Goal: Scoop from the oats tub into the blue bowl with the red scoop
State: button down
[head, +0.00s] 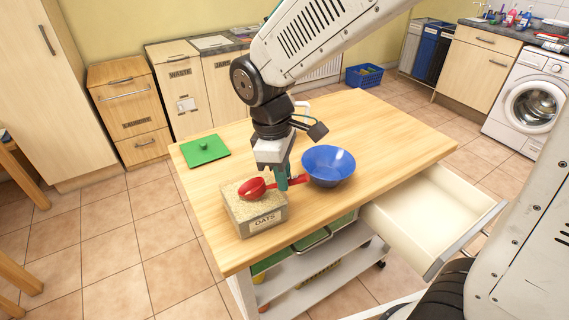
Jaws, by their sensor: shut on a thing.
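The oats tub (262,228), a box labelled OATS, stands open near the front left edge of the wooden table. Pale oats fill it nearly to the top. The red scoop (251,189) is over the tub, its bowl at or just above the oats; I cannot tell whether it touches them. My gripper (282,183) points down and is shut on the scoop's handle, between the tub and the blue bowl. The blue bowl (329,167) sits upright on the table to the right of my gripper. Its visible inside looks empty.
A green lid (205,149) with a knob lies flat at the table's back left. An open, empty-looking drawer (430,214) juts out at the right. The wooden table (370,125) is clear behind and right of the bowl. A lower shelf (325,272) holds green trays.

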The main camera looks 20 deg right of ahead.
aim_at(275, 184)
jog(key=shift+w+a+f, duration=0.1)
jog(key=shift+a+f, duration=0.1)
jog(key=shift+f, duration=0.55)
jog(key=shift+w+a+f, duration=0.1)
jog(key=shift+a+f, duration=0.1)
jog(key=shift+f, duration=0.5)
jog(key=shift+w+a+f, duration=0.1)
jog(key=shift+a+f, duration=0.1)
jog(key=shift+f, duration=0.55)
jog(key=shift+w+a+r, duration=0.1)
jog(key=shift+a+r, duration=0.1)
jog(key=shift+r, duration=0.2)
jog(key=shift+d+r, duration=0.1)
jog(key=shift+r, duration=2.25)
jog(key=shift+s+d+r+t+y, duration=0.5)
jog(key=shift+d+r+y, duration=0.3)
jog(key=shift+y, duration=0.2)
jog(key=shift+s+d+r+t+y, duration=0.15)
jog(key=shift+d+t+y, duration=0.2)
jog(key=shift+y, duration=0.25)
jog(key=shift+s+d+r+t+y, duration=0.15)
jog(key=shift+d+t+y, duration=0.15)
jog(key=shift+y, duration=0.3)
jog(key=shift+a, duration=0.1)
